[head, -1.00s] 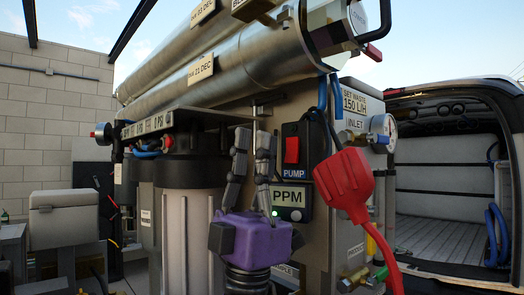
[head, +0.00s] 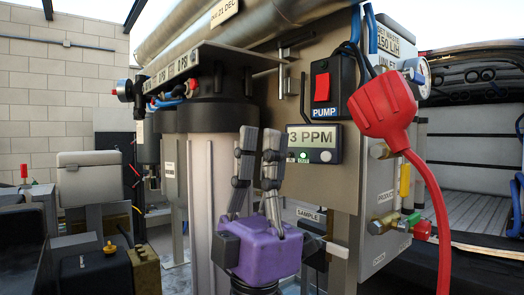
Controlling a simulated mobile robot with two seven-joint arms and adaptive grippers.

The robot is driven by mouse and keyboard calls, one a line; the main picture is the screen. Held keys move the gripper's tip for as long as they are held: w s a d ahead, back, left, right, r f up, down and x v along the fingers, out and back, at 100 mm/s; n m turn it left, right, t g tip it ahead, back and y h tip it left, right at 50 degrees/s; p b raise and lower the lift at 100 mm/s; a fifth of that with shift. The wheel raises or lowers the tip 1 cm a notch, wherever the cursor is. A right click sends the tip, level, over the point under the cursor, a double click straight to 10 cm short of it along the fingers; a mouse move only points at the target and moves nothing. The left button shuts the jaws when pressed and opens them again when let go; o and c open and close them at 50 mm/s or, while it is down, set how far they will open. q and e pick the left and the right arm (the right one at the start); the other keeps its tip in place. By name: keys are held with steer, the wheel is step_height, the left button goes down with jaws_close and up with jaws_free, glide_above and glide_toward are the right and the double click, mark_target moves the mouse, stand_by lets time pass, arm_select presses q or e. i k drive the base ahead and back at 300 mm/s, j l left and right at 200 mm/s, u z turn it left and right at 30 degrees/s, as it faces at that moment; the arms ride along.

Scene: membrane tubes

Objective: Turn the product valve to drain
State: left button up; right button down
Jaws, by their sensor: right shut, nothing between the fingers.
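My right gripper (head: 260,140), with a purple body and dark grey fingers pointing up, is shut and empty. It is in front of the panel, left of the valve and well apart from it. My left gripper is not in view.
A red plug (head: 385,105) with a red cable hangs in front of the panel's right side, just above the valve. The pump switch box (head: 328,85) and PPM display (head: 313,145) stick out from the panel. A filter housing (head: 205,155) stands left of my gripper.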

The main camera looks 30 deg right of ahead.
mark_target(404, 225)
steer(key=k, duration=1)
